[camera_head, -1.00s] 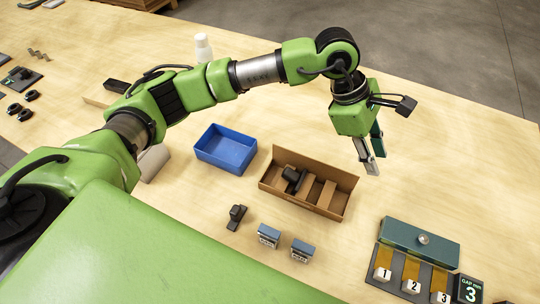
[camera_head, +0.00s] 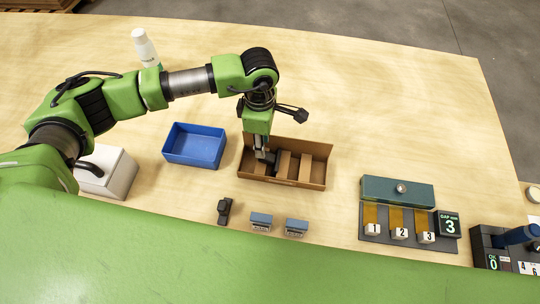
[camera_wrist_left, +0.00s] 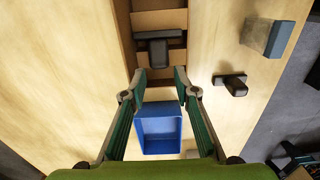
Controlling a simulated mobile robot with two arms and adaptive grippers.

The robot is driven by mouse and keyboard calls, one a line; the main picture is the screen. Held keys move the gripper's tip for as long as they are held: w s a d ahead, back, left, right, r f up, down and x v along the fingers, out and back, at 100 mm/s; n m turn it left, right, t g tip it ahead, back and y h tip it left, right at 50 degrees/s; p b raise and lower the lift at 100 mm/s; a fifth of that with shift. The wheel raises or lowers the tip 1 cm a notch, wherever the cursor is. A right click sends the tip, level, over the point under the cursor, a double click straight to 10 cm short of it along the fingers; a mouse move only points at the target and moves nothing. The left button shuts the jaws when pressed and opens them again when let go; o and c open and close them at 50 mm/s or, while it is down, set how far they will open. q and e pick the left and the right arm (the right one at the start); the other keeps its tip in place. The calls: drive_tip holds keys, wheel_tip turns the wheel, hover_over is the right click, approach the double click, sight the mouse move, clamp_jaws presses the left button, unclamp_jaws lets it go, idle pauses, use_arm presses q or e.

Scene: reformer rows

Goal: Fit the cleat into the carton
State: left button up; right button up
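The brown cardboard carton (camera_head: 318,165) is open at the top, with cardboard dividers inside. A black T-shaped cleat (camera_head: 271,158) lies in its left part; it also shows in the left wrist view (camera_wrist_left: 158,46). A second black cleat-like piece (camera_head: 224,210) lies on the table in front of the carton. It shows right of the gripper in the wrist view (camera_wrist_left: 232,83). My left gripper (camera_head: 262,153) points down at the carton's left part. In the wrist view its fingers (camera_wrist_left: 159,76) are apart with nothing between them, close to the cleat. The gripper partly hides the cleat in the head view.
A blue bin (camera_head: 193,162) stands left of the carton. Two small blue-topped blocks (camera_head: 261,221) (camera_head: 296,227) stand in front. A numbered gauge (camera_head: 400,233) with a teal bar (camera_head: 398,190) is at right. A white bottle (camera_head: 145,45) stands at the back. The table behind the carton is clear.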

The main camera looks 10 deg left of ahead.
sight(269, 158)
use_arm(q)
wheel_tip(269, 158, down, 4)
drive_tip(key=shift+d+f+p, duration=0.15)
drive_tip(key=shift+p, duration=1)
drive_tip(key=shift+f, duration=0.25)
drive_tip(key=shift+w, duration=0.1)
use_arm(e)
drive_tip(key=r, duration=0.2)
drive_tip(key=shift+a+r, duration=0.3)
drive_tip(key=shift+a, duration=0.1)
use_arm(q)
clamp_jaws()
use_arm(e)
drive_tip(key=shift+d, duration=0.25)
